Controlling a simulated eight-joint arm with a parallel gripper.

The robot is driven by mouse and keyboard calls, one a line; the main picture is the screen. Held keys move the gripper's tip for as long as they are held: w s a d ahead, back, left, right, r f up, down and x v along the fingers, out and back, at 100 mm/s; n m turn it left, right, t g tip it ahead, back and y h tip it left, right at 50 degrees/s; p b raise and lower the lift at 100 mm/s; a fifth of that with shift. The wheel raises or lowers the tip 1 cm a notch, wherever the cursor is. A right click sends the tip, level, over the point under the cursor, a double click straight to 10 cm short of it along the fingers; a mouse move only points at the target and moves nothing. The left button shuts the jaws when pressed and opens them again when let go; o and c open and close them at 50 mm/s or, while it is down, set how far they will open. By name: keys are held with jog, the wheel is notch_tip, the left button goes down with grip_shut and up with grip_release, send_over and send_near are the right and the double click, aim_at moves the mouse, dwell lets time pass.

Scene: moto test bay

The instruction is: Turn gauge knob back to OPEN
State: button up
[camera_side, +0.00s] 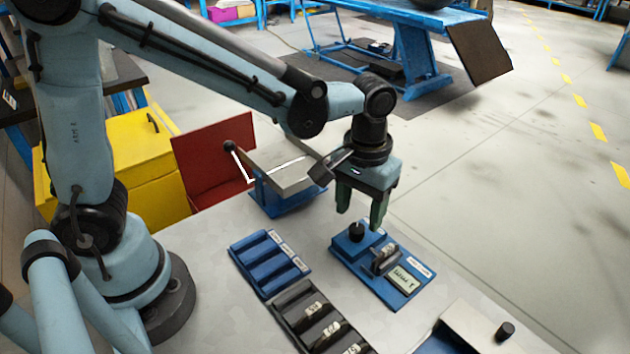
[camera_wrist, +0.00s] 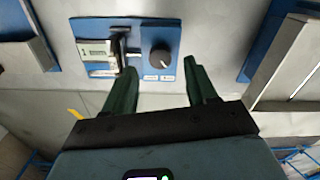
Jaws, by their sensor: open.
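The gauge panel (camera_side: 352,263) is a blue plate on the grey bench, with a small display (camera_side: 404,279) and a dark upright piece in a holder (camera_side: 385,259). Its black round knob (camera_side: 356,231) stands at the panel's far left end. In the wrist view the knob (camera_wrist: 159,59) shows a pale pointer line aimed to the lower right. Two small labels sit below it, too small to read. My gripper (camera_side: 361,219) is open and empty, pointing down above the knob. In the wrist view its green fingers lie either side of the knob, apart from it.
A blue slotted tray (camera_side: 248,263) and a dark tray (camera_side: 290,318) with several numbered pieces stand left of the panel. A grey box (camera_side: 478,322) with a black knob is at the front right. A blue-based metal fixture (camera_side: 287,197) stands behind.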

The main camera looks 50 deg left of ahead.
aim_at(357, 228)
jog(key=shift+f, duration=1.75)
jog(key=c, duration=1.1)
jog(key=shift+o, duration=0.2)
